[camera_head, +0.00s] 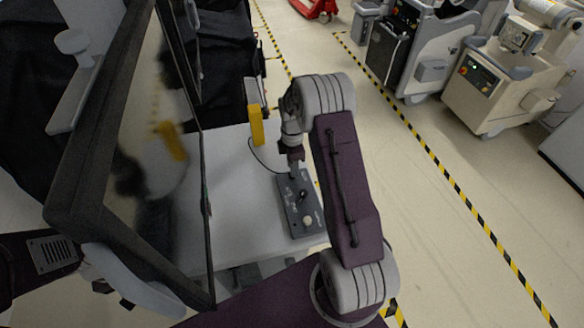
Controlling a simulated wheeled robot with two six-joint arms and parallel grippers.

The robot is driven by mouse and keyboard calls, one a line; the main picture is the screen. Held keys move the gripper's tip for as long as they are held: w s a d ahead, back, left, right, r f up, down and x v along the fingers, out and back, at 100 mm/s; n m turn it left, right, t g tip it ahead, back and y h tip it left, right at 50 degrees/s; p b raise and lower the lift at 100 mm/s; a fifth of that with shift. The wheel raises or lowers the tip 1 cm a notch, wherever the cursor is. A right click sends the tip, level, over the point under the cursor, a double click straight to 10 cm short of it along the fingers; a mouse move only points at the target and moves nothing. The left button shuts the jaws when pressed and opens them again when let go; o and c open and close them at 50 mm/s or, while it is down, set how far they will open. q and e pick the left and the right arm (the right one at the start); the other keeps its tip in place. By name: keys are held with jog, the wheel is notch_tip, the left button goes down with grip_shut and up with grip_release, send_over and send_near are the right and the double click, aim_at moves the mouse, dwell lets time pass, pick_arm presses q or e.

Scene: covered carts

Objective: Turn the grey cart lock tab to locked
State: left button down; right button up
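A dark grey control box (313,222) lies on the light grey cart top (235,205). It carries a small dark lever or tab (301,196) and a pale round knob. I cannot make out which way the tab is turned. My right gripper (295,172) points down over the far end of the box, close to the tab. Whether it touches the tab is unclear. Its fingers are small and seen from behind, so their gap is hidden. My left gripper is not in view.
A large dark framed screen (207,195) stands upright along the left of the cart top. A yellow part (256,125) stands at the far edge, with a thin black cable on the top. Beige equipment carts (485,90) stand at the right beyond clear floor.

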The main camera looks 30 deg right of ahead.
jog(key=f, duration=0.2)
jog(key=shift+w+f, duration=0.35)
jog(key=shift+w, duration=0.05)
jog(key=shift+s+f, duration=0.1)
jog(key=shift+f, duration=0.05)
jog(key=shift+s, duration=0.35)
grip_shut()
jog(key=shift+w, duration=0.15)
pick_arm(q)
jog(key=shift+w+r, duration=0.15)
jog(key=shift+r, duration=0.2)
